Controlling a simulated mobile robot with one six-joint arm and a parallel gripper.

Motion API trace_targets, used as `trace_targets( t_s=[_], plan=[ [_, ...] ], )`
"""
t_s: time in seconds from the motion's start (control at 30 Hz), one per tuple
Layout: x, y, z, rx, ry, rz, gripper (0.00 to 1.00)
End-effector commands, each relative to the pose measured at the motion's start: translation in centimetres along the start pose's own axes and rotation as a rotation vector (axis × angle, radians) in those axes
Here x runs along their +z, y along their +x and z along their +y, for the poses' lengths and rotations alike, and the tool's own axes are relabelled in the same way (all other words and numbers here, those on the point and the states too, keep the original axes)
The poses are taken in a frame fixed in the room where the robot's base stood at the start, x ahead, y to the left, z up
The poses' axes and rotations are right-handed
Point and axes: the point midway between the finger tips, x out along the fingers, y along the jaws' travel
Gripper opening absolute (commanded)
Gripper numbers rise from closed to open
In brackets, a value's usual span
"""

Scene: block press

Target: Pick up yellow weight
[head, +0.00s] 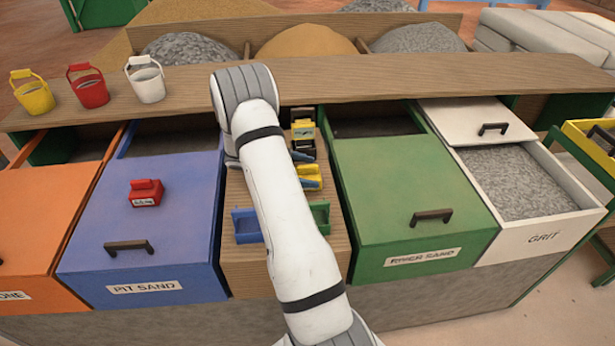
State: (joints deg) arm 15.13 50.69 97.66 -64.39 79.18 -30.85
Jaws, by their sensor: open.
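A yellow weight (310,172) shows just right of my white arm, on the narrow wooden strip between the blue and green bins; the arm hides its left part. Two small blue pieces, which look like the fingertips of my gripper (305,171), lie above and below it in the picture, apart from each other. The rest of my gripper is hidden behind the arm. I cannot tell whether the fingertips touch the weight. Another small yellow and black piece (303,128) stands farther back.
A red weight (146,193) sits on the blue pit sand bin (165,235). A blue holder (246,225) and a green one (320,216) flank my arm. Yellow, red and white buckets (146,80) stand on the wooden shelf (400,78). The green bin (390,200) and grit bin (540,245) are right.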

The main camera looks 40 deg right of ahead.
Motion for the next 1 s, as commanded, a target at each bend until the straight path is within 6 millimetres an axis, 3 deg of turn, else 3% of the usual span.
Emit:
trace_targets(
  t_s=[0.2,1.0],
  plan=[
    [-0.02,0.08,0.01,0.001,0.001,0.000,0.87],
    [0.05,0.15,0.02,-0.001,0.002,0.000,0.22]
  ],
)
